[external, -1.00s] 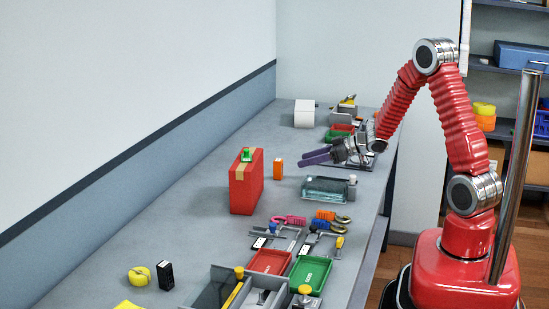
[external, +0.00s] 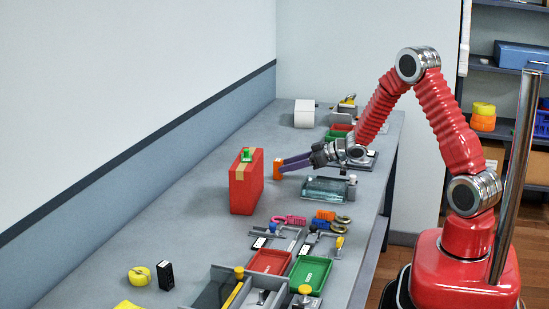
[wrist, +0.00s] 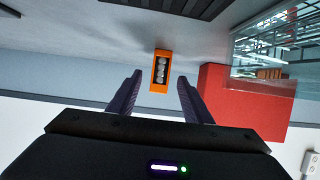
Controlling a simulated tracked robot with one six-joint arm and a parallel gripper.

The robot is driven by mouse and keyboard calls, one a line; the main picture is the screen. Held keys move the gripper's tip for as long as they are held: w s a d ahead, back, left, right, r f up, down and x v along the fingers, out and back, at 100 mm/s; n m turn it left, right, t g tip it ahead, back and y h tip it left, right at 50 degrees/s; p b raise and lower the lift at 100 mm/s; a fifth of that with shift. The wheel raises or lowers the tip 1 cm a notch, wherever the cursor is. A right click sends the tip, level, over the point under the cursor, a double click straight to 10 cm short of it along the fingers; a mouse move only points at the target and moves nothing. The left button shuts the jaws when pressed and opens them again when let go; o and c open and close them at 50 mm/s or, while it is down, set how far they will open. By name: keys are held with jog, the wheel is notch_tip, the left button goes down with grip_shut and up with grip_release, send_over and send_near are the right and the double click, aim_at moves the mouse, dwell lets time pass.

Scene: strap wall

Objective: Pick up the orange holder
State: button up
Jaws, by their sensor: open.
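The orange holder (external: 277,170) is a small upright box standing on the bench, just right of and behind the red box. In the wrist view the orange holder (wrist: 161,70) shows an opening with several round grey shapes inside. It lies ahead of and between the two purple fingers. My gripper (external: 281,166) reaches in from the right, its fingertips close to the holder. In the wrist view my gripper (wrist: 159,80) is open with nothing between the fingers nearer the camera.
The red box (external: 246,184) with a green item on top stands close to the holder. A glass-like clear tray (external: 325,190) lies beneath and in front of my gripper. Hand tools and red and green trays (external: 309,274) fill the nearer bench.

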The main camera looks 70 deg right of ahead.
jog(key=shift+x, duration=2.3)
jog(key=shift+c, duration=0.3)
grip_shut()
